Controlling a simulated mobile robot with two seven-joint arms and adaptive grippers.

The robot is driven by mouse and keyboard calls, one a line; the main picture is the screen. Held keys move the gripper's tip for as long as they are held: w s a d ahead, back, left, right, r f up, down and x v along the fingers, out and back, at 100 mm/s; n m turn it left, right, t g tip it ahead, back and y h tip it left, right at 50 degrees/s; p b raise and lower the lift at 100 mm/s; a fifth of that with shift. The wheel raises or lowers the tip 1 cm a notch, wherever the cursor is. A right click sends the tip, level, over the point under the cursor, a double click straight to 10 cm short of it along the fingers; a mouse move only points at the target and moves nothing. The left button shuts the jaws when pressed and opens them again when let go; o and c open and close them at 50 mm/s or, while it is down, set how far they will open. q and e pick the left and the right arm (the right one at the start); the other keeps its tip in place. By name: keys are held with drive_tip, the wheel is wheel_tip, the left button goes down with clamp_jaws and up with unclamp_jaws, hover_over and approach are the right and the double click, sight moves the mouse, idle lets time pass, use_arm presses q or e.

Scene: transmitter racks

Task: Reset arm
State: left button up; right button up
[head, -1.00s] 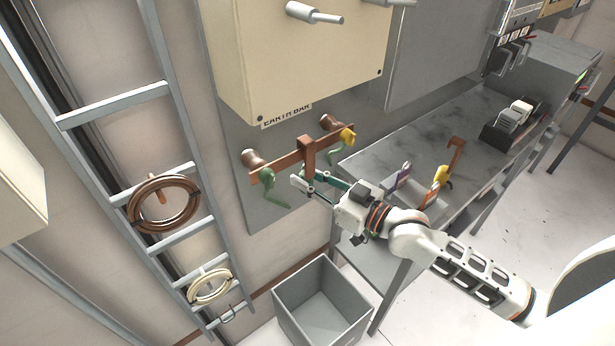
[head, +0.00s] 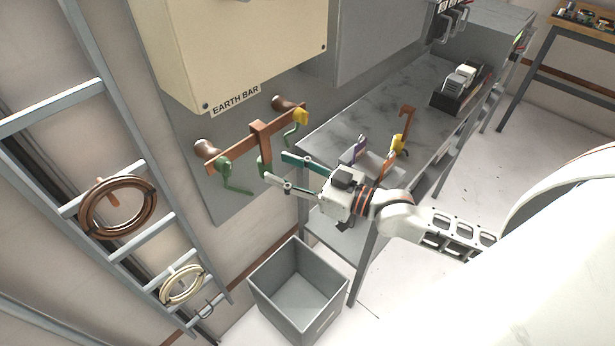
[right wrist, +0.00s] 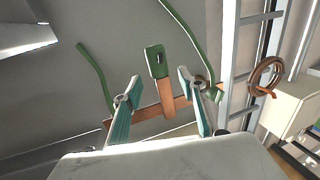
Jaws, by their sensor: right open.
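The copper earth bar (head: 235,146) is fixed to the grey wall panel on two brown insulators. A copper strap (head: 260,135) hangs over its middle and ends in a green tip (head: 264,164); this green tip (right wrist: 155,61) also shows in the right wrist view. My right gripper (head: 278,168) is open beside the green tip. In the right wrist view, its fingers stand either side of the strap, apparently apart from it. My left gripper is out of view.
A grey bench (head: 350,127) with coloured clips and a black tray (head: 455,100) stands right of the bar. A grey bin (head: 270,312) stands on the floor below. A ladder (head: 125,150) with brown and cream coils is at left. A beige cabinet (head: 240,45) hangs above.

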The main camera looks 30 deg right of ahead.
drive_tip(key=v, duration=0.7)
drive_tip(key=s+a+f+m+g+h, duration=0.1)
drive_tip(key=s+f+h, duration=0.3)
drive_tip(key=f, duration=0.9)
drive_tip(key=s+a+f+m+g+h, duration=0.1)
drive_tip(key=s+a+f+g+h, duration=0.1)
drive_tip(key=s+f, duration=0.6)
wheel_tip(320, 180, down, 6)
drive_tip(key=shift+s+a+m+g+h, duration=0.35)
drive_tip(key=shift+g+h, duration=0.35)
drive_tip(key=shift+h, duration=0.2)
idle(1.1)
